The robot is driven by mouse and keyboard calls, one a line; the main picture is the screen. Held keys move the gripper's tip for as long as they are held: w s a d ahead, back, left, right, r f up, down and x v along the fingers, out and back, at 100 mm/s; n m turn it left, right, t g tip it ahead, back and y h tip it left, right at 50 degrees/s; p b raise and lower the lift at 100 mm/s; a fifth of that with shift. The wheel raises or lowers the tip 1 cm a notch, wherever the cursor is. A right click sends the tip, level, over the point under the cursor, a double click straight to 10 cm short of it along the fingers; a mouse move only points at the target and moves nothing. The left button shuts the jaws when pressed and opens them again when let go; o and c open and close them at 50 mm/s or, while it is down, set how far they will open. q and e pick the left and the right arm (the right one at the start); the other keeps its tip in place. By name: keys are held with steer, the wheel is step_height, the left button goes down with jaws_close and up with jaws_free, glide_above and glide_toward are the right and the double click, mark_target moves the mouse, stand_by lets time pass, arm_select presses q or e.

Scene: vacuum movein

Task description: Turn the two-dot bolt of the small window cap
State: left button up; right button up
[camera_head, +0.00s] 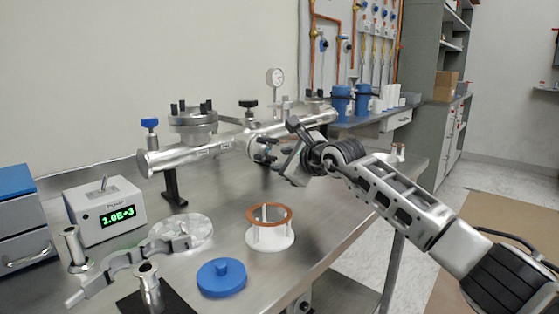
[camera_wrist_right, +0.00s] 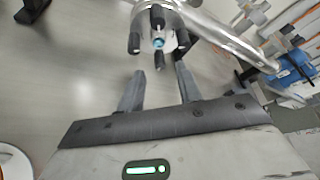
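The small window cap (camera_wrist_right: 172,37) shows in the right wrist view as a round metal flange with a bluish centre and several black bolts around it. In the head view it sits on the front side of the horizontal steel tube (camera_head: 185,157), partly hidden by my right gripper (camera_head: 271,151). In the right wrist view my right gripper (camera_wrist_right: 160,72) is open, its two fingers pointing at the cap. One black bolt (camera_wrist_right: 159,61) lies near the gap between the fingertips; contact cannot be told. The dots on the bolts are too small to read. My left gripper is in neither view.
On the steel table stand a pump box (camera_head: 103,208) reading 1.0E+3, a blue knobbed lid (camera_head: 221,279), a white stand with a copper ring (camera_head: 270,238) and a clear disc (camera_head: 182,233). The tube has a top flange (camera_head: 193,121) and valves.

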steer(key=shift+x, duration=1.05)
jaws_close()
